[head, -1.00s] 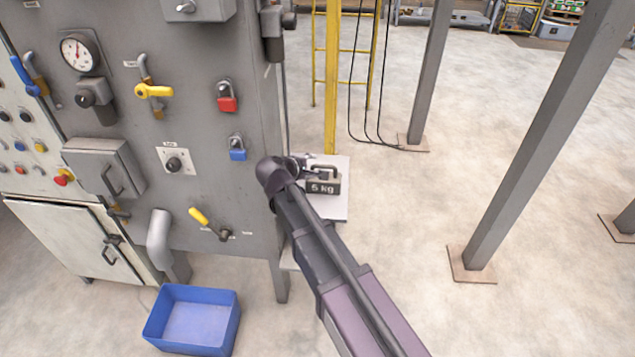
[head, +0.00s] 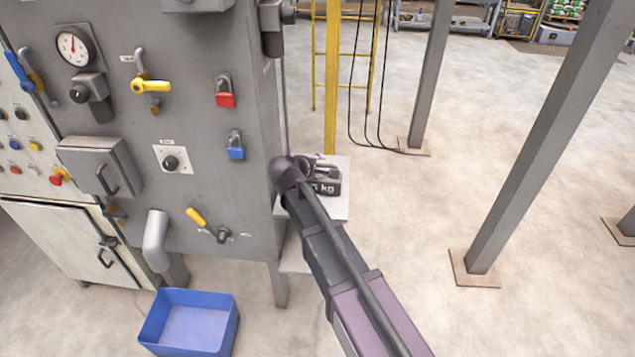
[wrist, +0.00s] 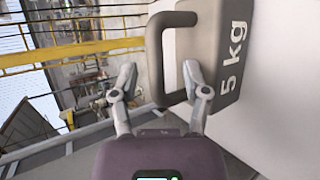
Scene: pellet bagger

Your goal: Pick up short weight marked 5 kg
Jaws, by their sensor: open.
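The grey weight marked 5 kg (wrist: 225,55) stands on a pale plate (head: 338,205) beside the machine in the head view. My arm hides its left part there (head: 328,182). In the wrist view the weight appears turned on its side, its U-shaped handle (wrist: 154,60) pointing left. My gripper (wrist: 160,72) is open, one finger on each side of the handle's bar. The right fingertip appears at the handle's opening, close to the weight's body. I cannot tell whether either finger touches the handle. In the head view my arm mostly hides the gripper.
The grey machine cabinet (head: 210,120) with levers and padlocks stands just left of the weight. A yellow ladder (head: 331,90) rises behind it. A blue bin (head: 190,325) sits on the floor at front left. Grey posts (head: 540,150) stand right, with open floor between.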

